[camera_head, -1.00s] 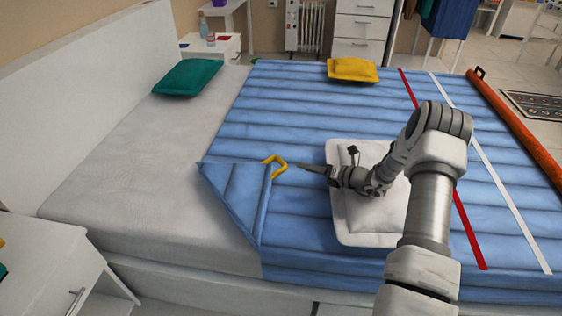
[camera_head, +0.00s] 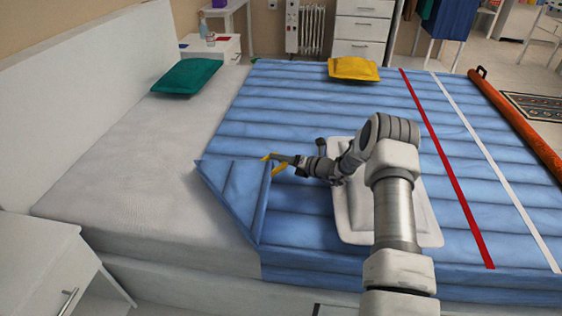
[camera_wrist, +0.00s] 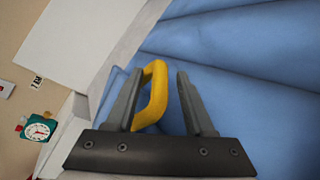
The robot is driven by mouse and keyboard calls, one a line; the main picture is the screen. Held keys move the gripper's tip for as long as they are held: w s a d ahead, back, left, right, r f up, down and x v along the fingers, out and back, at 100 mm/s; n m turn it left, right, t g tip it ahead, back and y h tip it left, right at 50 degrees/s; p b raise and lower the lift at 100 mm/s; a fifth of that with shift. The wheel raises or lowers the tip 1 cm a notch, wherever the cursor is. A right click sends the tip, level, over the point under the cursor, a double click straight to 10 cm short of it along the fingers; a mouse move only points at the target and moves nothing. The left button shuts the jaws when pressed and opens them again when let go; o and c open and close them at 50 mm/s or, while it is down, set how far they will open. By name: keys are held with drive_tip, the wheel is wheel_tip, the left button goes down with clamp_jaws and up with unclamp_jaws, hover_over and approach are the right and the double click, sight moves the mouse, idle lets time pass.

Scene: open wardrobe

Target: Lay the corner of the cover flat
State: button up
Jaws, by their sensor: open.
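The blue quilted cover (camera_head: 300,105) lies over the bed. Its near left corner (camera_head: 232,192) is folded back as a triangular flap. A yellow loop handle (camera_head: 266,158) stands at the flap's upper right tip. My gripper (camera_head: 275,160) is at the handle in the head view and partly hides it. In the wrist view the yellow handle (camera_wrist: 152,95) stands between the two open fingers of my gripper (camera_wrist: 158,88), closer to the left finger. The fingers are apart, and a gap shows between the handle and the right finger.
A white cushion (camera_head: 425,225) lies on the cover below my arm. A yellow cushion (camera_head: 354,68) and a green pillow (camera_head: 187,76) lie farther back. The bare grey mattress (camera_head: 130,165) is left of the cover. A white nightstand (camera_head: 45,250) stands at the near left.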

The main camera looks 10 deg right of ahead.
drive_tip(key=shift+c, duration=0.2)
drive_tip(key=c, duration=0.7)
clamp_jaws()
drive_tip(key=shift+d, duration=0.1)
idle(0.5)
